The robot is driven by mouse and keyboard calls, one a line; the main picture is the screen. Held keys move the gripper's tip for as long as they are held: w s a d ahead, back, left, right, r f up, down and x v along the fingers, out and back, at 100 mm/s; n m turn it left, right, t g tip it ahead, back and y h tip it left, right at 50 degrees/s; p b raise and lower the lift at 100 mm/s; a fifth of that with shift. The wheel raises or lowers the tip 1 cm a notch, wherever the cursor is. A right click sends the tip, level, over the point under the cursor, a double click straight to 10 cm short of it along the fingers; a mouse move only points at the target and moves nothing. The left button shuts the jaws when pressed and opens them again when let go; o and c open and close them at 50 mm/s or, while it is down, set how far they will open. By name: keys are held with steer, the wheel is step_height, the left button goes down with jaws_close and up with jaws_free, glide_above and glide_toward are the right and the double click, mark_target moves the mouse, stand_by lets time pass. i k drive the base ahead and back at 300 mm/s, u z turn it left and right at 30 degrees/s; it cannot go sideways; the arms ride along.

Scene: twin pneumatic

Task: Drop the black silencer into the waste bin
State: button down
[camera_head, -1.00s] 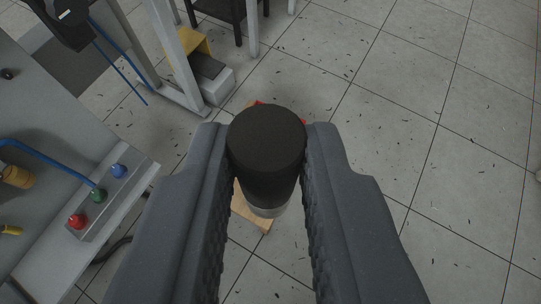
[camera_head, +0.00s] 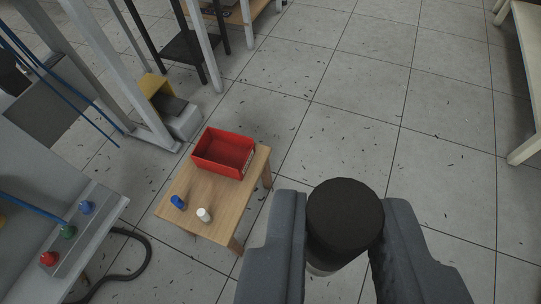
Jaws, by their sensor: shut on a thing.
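My gripper (camera_head: 338,232) is shut on the black silencer (camera_head: 344,214), a dark cylinder with a lighter grey lower end. It holds the silencer at the lower right of the view, high above the tiled floor. The two grey fingers press on its left and right sides. I see nothing that is clearly a waste bin.
A small wooden table (camera_head: 211,211) at centre left bears an open red box (camera_head: 224,153), a blue piece (camera_head: 178,202) and a white piece (camera_head: 204,215). A panel with coloured buttons (camera_head: 68,231) is at left. Open floor (camera_head: 350,130) lies to the right.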

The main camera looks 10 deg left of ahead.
mark_target(232, 157)
steer(key=z, duration=1)
steer(key=i, duration=0.8)
steer(key=z, duration=1.55)
steer(key=i, duration=0.15)
steer(key=u, duration=4.3)
steer(key=i, duration=0.4)
steer(key=z, duration=0.15)
